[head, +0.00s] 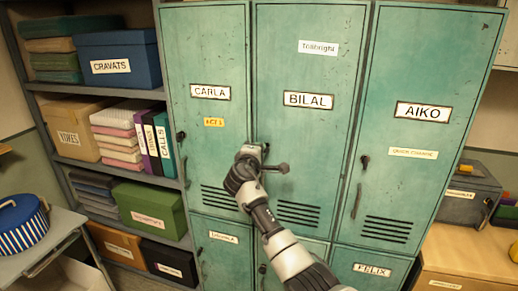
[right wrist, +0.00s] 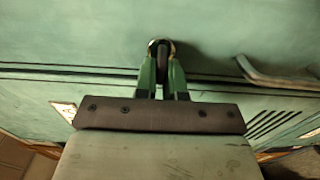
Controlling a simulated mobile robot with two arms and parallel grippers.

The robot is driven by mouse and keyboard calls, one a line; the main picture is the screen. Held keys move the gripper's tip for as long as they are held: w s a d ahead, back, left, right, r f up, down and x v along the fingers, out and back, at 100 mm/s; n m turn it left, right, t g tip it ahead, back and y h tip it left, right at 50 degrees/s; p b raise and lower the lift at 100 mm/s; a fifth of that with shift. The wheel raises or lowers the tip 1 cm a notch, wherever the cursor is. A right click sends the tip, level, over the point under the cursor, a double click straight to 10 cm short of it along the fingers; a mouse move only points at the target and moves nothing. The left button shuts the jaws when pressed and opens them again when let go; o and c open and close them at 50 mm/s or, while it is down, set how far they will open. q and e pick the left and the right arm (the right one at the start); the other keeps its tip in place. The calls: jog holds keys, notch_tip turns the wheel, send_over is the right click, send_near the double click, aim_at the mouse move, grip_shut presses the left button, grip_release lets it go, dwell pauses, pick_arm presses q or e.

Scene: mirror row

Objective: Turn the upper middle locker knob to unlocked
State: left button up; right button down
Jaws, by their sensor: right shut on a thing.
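The upper middle locker (head: 305,60) is a green metal door with the name plate BILAL (head: 308,100). My right gripper (head: 262,150) is at the left edge of this door, above its vent slots, and covers the knob in the head view. In the right wrist view the fingers of my right gripper (right wrist: 163,72) are shut on the dark knob (right wrist: 161,47), which has a bright metal rim. Whether the knob stands at locked or unlocked cannot be read. My left gripper is not in view.
The CARLA locker (head: 200,60) is to the left and the AIKO locker (head: 425,60) to the right, both shut. A metal door handle (right wrist: 275,76) sticks out right of the knob in the wrist view. Shelves with boxes (head: 118,60) stand at the left.

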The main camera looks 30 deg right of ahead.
dwell(0.5)
jog(key=c, duration=1.2)
grip_release()
jog(key=shift+a, duration=0.1)
jog(key=b+v, duration=0.3)
jog(key=v, duration=0.7)
jog(key=shift+s+a, duration=0.2)
jog(key=shift+s, duration=0.1)
jog(key=shift+f, duration=0.1)
